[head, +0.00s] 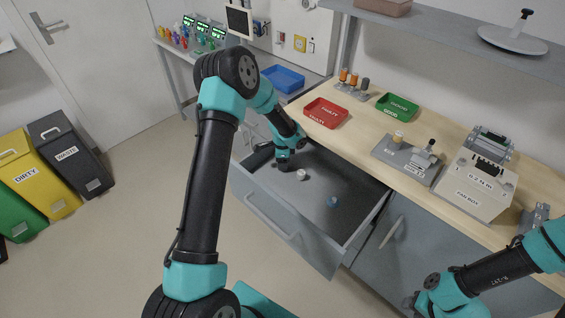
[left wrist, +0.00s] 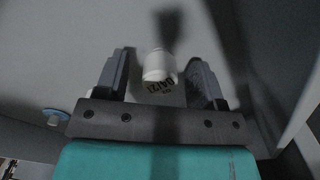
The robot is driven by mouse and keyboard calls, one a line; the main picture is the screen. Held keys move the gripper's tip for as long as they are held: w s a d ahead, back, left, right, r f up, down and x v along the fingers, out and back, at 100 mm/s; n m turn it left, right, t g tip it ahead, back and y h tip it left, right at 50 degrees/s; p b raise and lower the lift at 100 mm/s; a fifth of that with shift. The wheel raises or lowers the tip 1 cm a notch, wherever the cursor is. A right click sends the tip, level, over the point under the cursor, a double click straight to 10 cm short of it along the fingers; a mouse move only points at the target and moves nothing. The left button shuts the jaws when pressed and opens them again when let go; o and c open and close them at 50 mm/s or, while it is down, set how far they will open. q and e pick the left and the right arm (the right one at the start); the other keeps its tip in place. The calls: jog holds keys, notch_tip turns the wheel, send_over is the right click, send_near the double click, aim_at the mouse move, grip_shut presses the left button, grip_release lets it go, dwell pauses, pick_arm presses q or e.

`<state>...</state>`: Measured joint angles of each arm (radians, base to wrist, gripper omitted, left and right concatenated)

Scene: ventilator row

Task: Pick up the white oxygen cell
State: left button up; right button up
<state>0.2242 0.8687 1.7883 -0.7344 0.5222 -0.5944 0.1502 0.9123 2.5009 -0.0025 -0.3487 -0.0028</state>
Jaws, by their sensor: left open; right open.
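The white oxygen cell (head: 301,175) stands on the floor of the open grey drawer (head: 262,220). My left gripper (head: 286,166) is inside the drawer, just left of the cell. In the left wrist view the cell (left wrist: 158,66) appears between the two open fingers (left wrist: 160,85), with dark printed marks on or beside its lower end. I cannot tell whether the fingers touch it; no grip shows. My right gripper (head: 413,301) is at the lower right, away from the drawer, small and partly hidden by its arm.
A blue round piece (head: 333,202) lies in the drawer to the right; it also shows in the left wrist view (left wrist: 54,117). The drawer walls surround the gripper.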

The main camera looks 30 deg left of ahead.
pick_arm(q)
jog(key=shift+c, duration=0.2)
jog(key=c, duration=1)
notch_tip(320, 180, up, 10)
jog(key=shift+r, duration=0.1)
dwell(0.5)
